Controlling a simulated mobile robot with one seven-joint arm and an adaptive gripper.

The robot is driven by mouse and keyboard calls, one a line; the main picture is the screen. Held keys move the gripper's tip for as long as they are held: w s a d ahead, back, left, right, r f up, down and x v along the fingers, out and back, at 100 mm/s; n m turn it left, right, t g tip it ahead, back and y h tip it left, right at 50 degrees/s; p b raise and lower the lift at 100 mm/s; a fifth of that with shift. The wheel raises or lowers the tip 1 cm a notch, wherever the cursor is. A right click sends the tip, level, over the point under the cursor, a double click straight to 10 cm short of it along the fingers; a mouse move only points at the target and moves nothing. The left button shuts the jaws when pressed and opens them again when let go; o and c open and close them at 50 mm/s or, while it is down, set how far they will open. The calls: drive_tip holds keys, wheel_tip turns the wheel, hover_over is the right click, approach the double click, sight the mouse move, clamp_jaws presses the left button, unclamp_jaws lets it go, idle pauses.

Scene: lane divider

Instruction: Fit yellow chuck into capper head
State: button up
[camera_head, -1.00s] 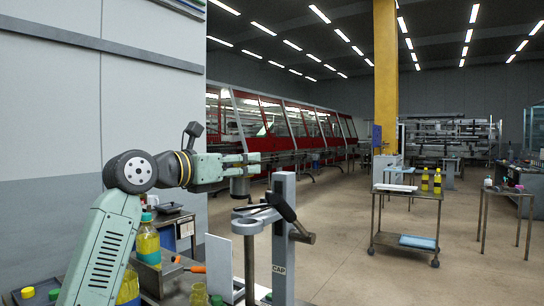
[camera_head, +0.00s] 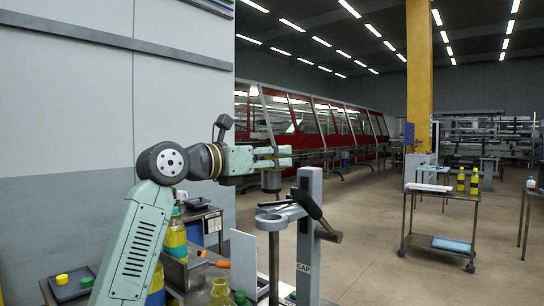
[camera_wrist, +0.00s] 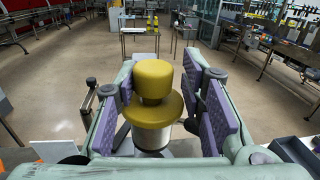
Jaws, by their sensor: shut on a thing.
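My gripper (camera_head: 284,157) is shut on the yellow chuck (camera_wrist: 154,80). In the wrist view the chuck stands upright between the purple finger pads, with a round yellow top, a wider yellow flange and a silver lower body (camera_wrist: 151,137). The capper, a grey post (camera_head: 309,225) marked CAP, stands just right of and below the gripper. Its head bracket (camera_head: 278,216) sticks out to the left, below the chuck and apart from it. A dark lever (camera_head: 309,204) crosses the post.
Bottles with yellow contents (camera_head: 175,238) and a dark tray with yellow and green caps (camera_head: 70,283) are at lower left. An orange-handled tool (camera_head: 219,264) lies near the capper. A trolley (camera_head: 440,225) stands at right, with open floor between.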

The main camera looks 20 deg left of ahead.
sight(266, 189)
drive_tip(key=shift+f+b, duration=1.4)
drive_tip(key=shift+f, duration=0.85)
drive_tip(key=shift+f+b, duration=1.2)
drive_tip(key=shift+f, duration=0.55)
drive_tip(key=shift+f, duration=0.35)
clamp_jaws()
drive_tip(key=shift+d+f+b, duration=0.1)
drive_tip(key=shift+f+b, duration=0.95)
drive_tip(key=shift+f, duration=0.05)
drive_tip(key=shift+r, duration=0.15)
drive_tip(key=shift+r+p, duration=1.6)
drive_tip(key=shift+r, duration=0.3)
drive_tip(key=shift+w+n+y, duration=0.1)
drive_tip(key=shift+n+y, duration=0.2)
drive_tip(key=shift+n, duration=0.1)
